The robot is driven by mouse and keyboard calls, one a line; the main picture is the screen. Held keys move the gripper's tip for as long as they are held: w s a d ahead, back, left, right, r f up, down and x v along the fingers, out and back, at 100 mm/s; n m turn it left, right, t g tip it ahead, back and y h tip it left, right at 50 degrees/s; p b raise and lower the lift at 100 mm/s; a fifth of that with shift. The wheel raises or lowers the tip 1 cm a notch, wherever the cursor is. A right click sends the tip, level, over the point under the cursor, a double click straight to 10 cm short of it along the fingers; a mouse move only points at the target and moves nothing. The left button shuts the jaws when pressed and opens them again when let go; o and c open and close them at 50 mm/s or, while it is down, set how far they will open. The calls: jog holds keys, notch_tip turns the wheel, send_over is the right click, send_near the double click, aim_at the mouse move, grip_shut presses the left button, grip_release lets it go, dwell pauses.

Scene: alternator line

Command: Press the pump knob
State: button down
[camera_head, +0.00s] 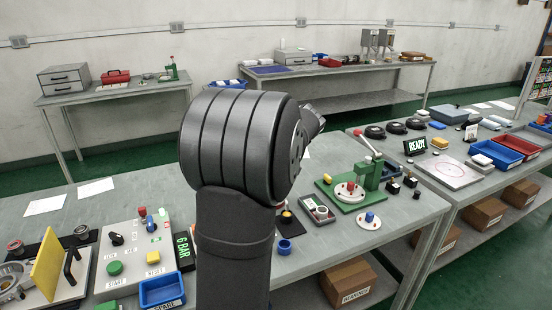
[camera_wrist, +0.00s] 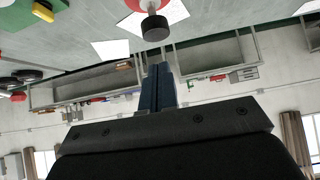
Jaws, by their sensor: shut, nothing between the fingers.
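A black round knob (camera_wrist: 155,28) on a short stem above a red part (camera_wrist: 136,4) shows at the top of the wrist view, and it looks like the pump knob. My gripper (camera_wrist: 157,68) is shut and empty, its fingers pointing toward the knob. In the picture the tips lie just below it, with a small gap; whether they touch cannot be told. In the head view my arm hides the gripper and this knob. The control panel (camera_head: 130,283) stands left of my arm, with a green START button (camera_head: 114,268) and a yellow RESET button (camera_head: 153,257).
A green press (camera_head: 370,172) stands right of my arm, near a small grey tray (camera_head: 318,210) and a blue ring (camera_head: 284,247). A blue bin (camera_head: 162,290) and a yellow plate (camera_head: 47,264) are at the left. White sheets (camera_head: 95,188) lie on clear bench behind the panel.

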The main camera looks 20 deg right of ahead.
jog(key=v, duration=0.3)
jog(key=shift+s+r, duration=0.25)
jog(key=shift+r, duration=0.05)
jog(key=shift+w+f, duration=0.1)
dwell(0.9)
jog(key=w+r+x, duration=0.1)
jog(key=x, duration=0.7)
jog(key=v, duration=0.7)
jog(key=shift+r, duration=0.55)
